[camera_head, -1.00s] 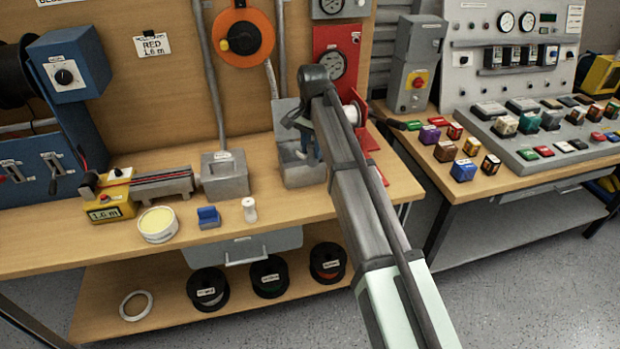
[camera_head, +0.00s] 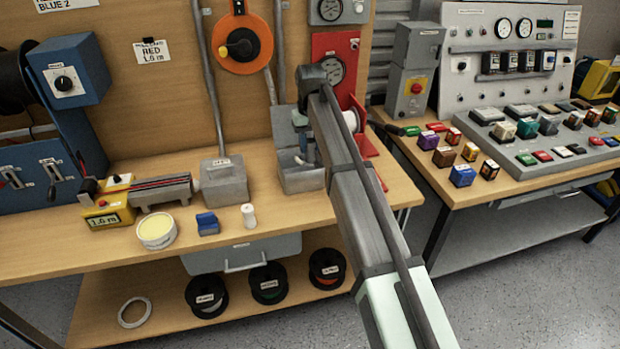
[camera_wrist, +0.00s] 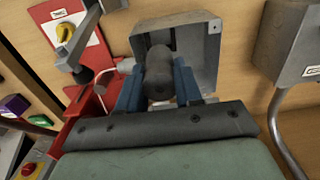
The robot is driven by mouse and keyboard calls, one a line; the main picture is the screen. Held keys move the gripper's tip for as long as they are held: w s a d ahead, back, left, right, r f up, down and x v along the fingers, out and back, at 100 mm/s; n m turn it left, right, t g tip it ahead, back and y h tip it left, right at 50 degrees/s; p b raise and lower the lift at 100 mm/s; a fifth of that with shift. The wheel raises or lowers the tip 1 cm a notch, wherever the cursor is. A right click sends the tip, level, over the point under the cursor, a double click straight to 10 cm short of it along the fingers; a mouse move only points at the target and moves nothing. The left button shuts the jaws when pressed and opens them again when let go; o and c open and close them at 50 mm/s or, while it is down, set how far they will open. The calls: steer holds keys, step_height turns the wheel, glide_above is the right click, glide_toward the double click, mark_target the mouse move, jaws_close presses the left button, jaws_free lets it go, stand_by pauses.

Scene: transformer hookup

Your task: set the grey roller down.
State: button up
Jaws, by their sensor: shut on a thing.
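My gripper (camera_wrist: 158,84) shows in the wrist view with its two blue fingers closed on the grey roller (camera_wrist: 158,70). The roller is a dark grey rounded cylinder held between the fingers, its end toward the box. A grey open box (camera_wrist: 207,55) lies right behind it in that view. In the head view my gripper (camera_head: 308,148) is in front of the same grey box (camera_head: 300,181), partly hidden by my arm. I cannot make out the roller there, nor tell whether it touches the box.
A red stand (camera_head: 361,134) with a lever is close to the right of the box. A grey lidded box (camera_head: 223,180) stands to its left. A white spool (camera_head: 248,215) and a blue block (camera_head: 207,224) are near the bench's front edge (camera_head: 300,215).

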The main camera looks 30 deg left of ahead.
steer(key=shift+f, duration=4.75)
steer(key=shift+f, duration=0.1)
steer(key=o, duration=0.8)
steer(key=shift+c, duration=0.2)
step_height(320, 180, up, 12)
steer(key=shift+r, duration=0.15)
